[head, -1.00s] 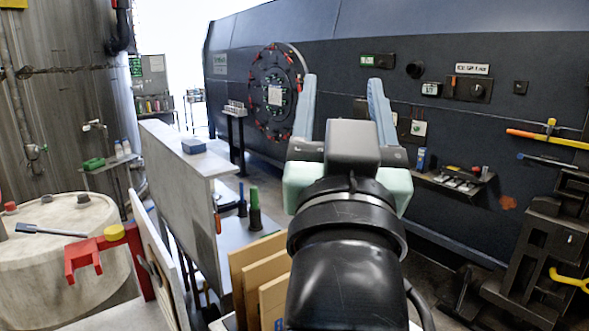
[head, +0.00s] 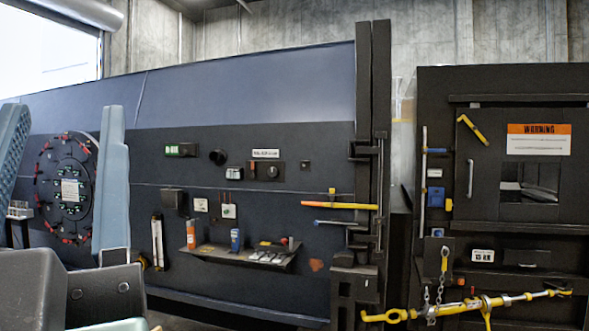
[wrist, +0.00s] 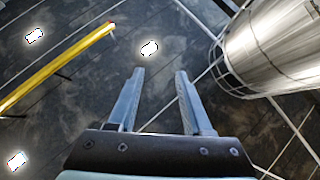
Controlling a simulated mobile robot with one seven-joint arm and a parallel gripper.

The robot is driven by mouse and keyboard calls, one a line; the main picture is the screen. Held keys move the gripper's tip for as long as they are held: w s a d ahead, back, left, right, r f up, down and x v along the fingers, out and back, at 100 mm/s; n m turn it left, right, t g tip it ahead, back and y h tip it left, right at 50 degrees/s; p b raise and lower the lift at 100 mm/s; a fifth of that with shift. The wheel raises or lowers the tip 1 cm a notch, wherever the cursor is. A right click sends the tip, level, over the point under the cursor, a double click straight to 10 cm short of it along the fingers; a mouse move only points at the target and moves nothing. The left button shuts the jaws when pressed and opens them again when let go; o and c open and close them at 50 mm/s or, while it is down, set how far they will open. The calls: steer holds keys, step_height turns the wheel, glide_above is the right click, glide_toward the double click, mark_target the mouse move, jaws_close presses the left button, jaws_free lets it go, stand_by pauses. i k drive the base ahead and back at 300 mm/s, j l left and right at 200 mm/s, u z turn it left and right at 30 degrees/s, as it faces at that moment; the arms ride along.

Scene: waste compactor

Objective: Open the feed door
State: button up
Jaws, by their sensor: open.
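A dark door panel (head: 490,215) stands at the right of the head view, with an orange-topped WARNING sign and a small window on it. It appears to be the feed door and looks closed. A pale vertical handle (head: 470,178) is on its left side. A yellow bar (head: 473,130) sits slanted near its upper left corner. My gripper (head: 65,110) is at the far left of the head view, well away from the door. Its blue fingers stand apart with nothing between them; the wrist view (wrist: 160,72) also shows this.
A yellow-and-silver turnbuckle bar (head: 470,308) with chains crosses below the door. A dark post (head: 372,150) stands left of the door. A tool shelf (head: 240,256) juts from the blue wall. The wrist view shows a yellow beam (wrist: 60,65) and a shiny metal cylinder (wrist: 270,45).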

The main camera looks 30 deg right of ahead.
mark_target(507, 131)
steer(key=z, duration=3.55)
steer(key=l+z, duration=0.25)
steer(key=z, duration=0.15)
steer(key=l+z, duration=0.5)
steer(key=z, duration=0.25)
steer(key=l+z, duration=0.35)
steer(key=i+l+z, duration=0.45)
steer(key=i+l, duration=0.8)
steer(key=i+j+u, duration=0.1)
steer(key=i+u, duration=0.15)
steer(key=u, duration=0.15)
steer(key=i+u, duration=0.25)
steer(key=u, duration=0.2)
steer(key=i+u, duration=0.25)
steer(key=u, duration=0.15)
steer(key=i+l+u, duration=0.15)
steer(key=u, duration=0.25)
steer(key=i+j+u, duration=0.15)
steer(key=u, duration=0.25)
steer(key=i+u, duration=0.25)
steer(key=u, duration=0.2)
steer(key=i+u, duration=0.25)
steer(key=u, duration=0.15)
steer(key=i+l+u, duration=0.1)
steer(key=u, duration=0.35)
steer(key=i+j, duration=0.15)
steer(key=i, duration=0.65)
steer(key=i+j+u, duration=0.15)
steer(key=i, duration=0.7)
